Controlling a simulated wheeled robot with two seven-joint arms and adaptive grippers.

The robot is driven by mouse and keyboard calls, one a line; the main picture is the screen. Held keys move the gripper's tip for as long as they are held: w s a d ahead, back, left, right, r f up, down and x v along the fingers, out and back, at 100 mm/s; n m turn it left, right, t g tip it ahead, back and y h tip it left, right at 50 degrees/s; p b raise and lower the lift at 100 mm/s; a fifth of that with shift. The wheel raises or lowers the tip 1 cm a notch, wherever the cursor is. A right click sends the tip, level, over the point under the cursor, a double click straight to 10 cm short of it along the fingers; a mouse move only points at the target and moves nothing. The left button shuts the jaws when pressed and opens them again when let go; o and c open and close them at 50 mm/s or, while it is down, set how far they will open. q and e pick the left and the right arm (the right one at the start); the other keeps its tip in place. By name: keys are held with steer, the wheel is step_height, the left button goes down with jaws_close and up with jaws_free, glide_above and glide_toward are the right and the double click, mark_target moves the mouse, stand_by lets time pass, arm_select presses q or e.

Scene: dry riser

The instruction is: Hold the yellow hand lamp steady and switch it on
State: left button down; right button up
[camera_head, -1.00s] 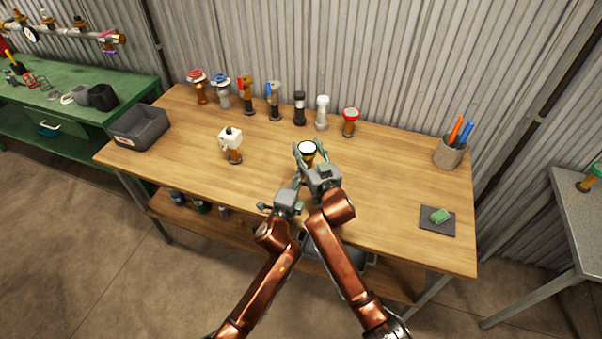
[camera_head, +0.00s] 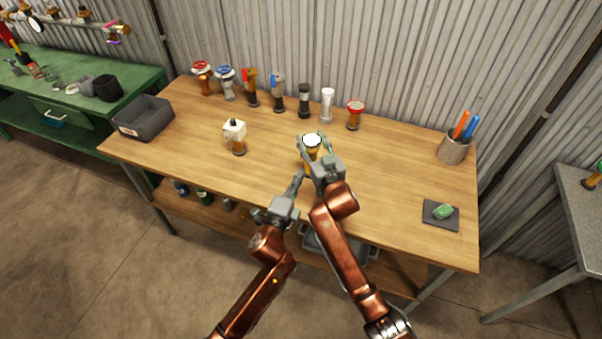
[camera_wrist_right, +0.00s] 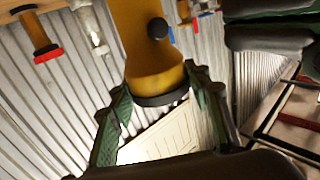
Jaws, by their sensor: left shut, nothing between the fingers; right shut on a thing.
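The yellow hand lamp (camera_head: 312,149) is upright between the fingers of my right gripper (camera_head: 315,155), over the middle of the workbench. Its round front at the top shows bright white. In the right wrist view the lamp's yellow body (camera_wrist_right: 150,55) has a round black button (camera_wrist_right: 157,28) and a black ring, and the green fingers of my right gripper (camera_wrist_right: 158,95) are on both sides of it. My left gripper (camera_head: 298,178) is shut and empty, just below and left of the lamp, apart from it. Whether the lamp touches the bench is hidden.
Several valves and fittings stand along the back of the wooden bench (camera_head: 390,180). A white-topped fitting (camera_head: 235,132) stands left of the lamp. A grey bin (camera_head: 145,118) is at the left, a pen cup (camera_head: 453,149) and a dark pad (camera_head: 440,222) at the right. The bench's right-middle is clear.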

steer(key=o, duration=1.5)
steer(key=v, duration=1.2)
